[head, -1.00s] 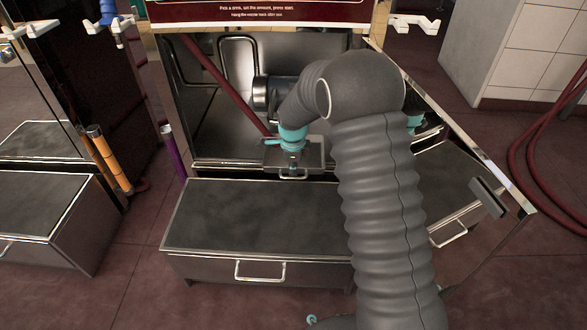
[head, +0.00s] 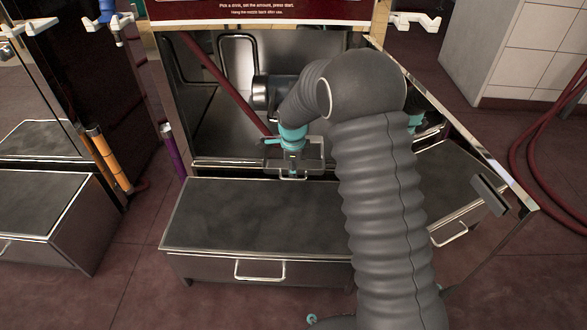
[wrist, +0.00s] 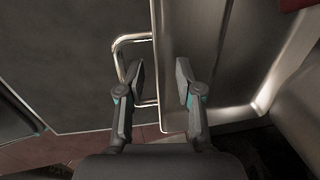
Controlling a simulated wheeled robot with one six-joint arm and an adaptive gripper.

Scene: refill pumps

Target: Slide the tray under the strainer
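The tray (head: 315,152) is a small grey metal tray with a wire handle (head: 293,177) on its near side. It is at the front of the machine's bay, just behind the wide drawer unit. My gripper (head: 292,165) reaches down over its handle side. In the wrist view my gripper (wrist: 162,78) is open, with a gap between the fingers. The tray (wrist: 195,45) edge passes between them, and the left finger overlaps the handle loop (wrist: 119,52). I cannot tell whether the fingers touch it. I cannot clearly make out the strainer.
A dark-topped drawer unit (head: 255,215) with a wire handle stands in front of the bay.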

